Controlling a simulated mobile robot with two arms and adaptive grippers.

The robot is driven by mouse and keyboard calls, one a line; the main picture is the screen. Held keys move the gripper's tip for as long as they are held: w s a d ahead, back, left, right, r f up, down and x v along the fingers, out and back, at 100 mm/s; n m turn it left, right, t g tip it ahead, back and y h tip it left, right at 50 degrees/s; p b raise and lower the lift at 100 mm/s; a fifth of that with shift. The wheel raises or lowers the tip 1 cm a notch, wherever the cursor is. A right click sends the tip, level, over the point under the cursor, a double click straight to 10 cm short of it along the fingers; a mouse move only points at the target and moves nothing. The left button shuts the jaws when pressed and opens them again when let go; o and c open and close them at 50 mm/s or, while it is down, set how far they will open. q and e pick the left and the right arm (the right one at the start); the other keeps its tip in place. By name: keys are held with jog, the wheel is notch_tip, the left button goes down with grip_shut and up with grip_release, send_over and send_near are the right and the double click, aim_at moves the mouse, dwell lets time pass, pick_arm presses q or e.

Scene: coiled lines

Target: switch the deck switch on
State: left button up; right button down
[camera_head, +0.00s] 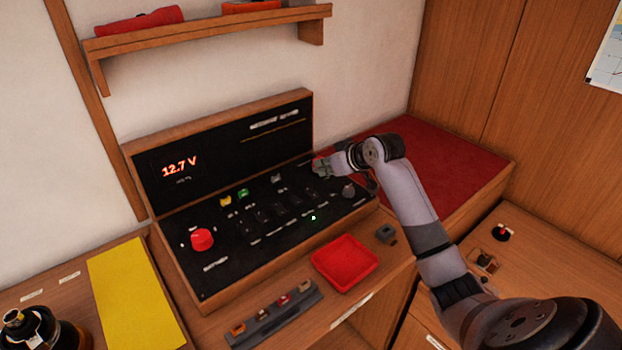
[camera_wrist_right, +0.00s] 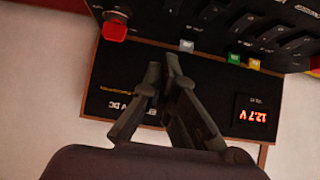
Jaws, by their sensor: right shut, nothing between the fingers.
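The switch panel (camera_head: 257,222) is a black board in a wooden case with rows of dark rocker switches (camera_head: 263,213). The switch labels are too small to read, so I cannot tell which is the deck switch. A small green light (camera_head: 313,217) glows near the front row. My right gripper (camera_head: 322,168) is shut and empty over the panel's back right part. In the right wrist view, its closed fingertips (camera_wrist_right: 164,62) are near a pale grey piece (camera_wrist_right: 186,46), with rockers (camera_wrist_right: 245,22) beyond. Contact is not clear. My left gripper is out of view.
The upright back board shows 12.7 V (camera_head: 180,167). A red knob (camera_head: 202,239) and a grey knob (camera_head: 348,190) stick up from the panel. A red tray (camera_head: 345,262) and a fuse strip (camera_head: 275,315) lie in front. A shelf (camera_head: 210,30) hangs above.

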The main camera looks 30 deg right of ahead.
send_over(311, 190)
jog(key=s, duration=0.1)
jog(key=f+p, duration=0.1)
jog(key=f, duration=0.2)
jog(key=shift+s+f, duration=0.1)
jog(key=shift+s, duration=0.1)
jog(key=f, duration=0.1)
jog(key=w+f+p, duration=0.1)
jog(key=f, duration=0.1)
jog(key=shift+w+f, duration=0.1)
jog(key=shift+f, duration=0.75)
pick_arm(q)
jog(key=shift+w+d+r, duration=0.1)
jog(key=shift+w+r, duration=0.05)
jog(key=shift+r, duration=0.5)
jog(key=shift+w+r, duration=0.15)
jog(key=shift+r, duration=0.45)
